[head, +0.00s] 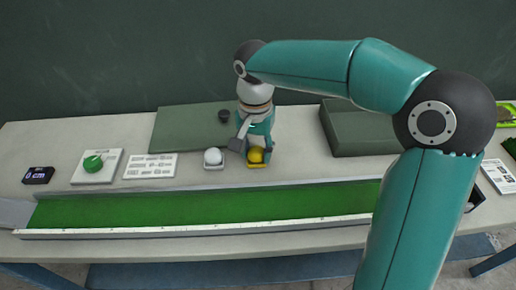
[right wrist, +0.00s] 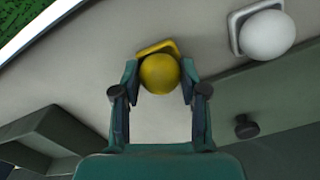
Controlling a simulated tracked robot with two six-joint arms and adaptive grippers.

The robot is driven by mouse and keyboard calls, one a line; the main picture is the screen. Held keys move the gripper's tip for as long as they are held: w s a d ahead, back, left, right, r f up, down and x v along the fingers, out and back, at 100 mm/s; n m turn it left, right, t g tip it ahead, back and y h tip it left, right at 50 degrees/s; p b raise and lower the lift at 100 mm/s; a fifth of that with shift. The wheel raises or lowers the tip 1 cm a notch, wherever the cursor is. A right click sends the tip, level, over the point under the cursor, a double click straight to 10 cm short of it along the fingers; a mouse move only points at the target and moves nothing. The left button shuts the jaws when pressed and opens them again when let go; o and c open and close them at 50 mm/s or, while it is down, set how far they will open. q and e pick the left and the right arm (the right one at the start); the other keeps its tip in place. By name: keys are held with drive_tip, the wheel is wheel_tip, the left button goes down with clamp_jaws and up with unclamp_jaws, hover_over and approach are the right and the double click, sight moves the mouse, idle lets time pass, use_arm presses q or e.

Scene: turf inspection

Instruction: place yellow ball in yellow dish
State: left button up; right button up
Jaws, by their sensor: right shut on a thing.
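The yellow ball (head: 256,155) is between the fingers of my right gripper (head: 257,152), which is shut on it. In the right wrist view the yellow ball (right wrist: 159,73) sits between the two fingertips of the gripper (right wrist: 158,80). The yellow dish (head: 257,165) is a small square dish on the table, directly under or just behind the ball. Its rim shows past the ball in the right wrist view (right wrist: 156,46). I cannot tell whether the ball touches the dish. My left gripper is not in view.
A white ball (head: 213,156) rests in a white dish (head: 214,166) just left of the yellow dish. A green turf strip (head: 200,207) runs along the front. A dark green box (head: 355,130) stands right, and a dark knob (head: 224,115) stands behind on a green mat (head: 180,127).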

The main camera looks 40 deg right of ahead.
sight(256, 148)
drive_tip(key=o, duration=1.1)
drive_tip(key=shift+f, duration=0.1)
drive_tip(key=shift+r, duration=0.2)
wheel_tip(256, 148, up, 12)
drive_tip(key=p, duration=0.2)
drive_tip(key=shift+p, duration=0.3)
drive_tip(key=shift+w+f, duration=0.1)
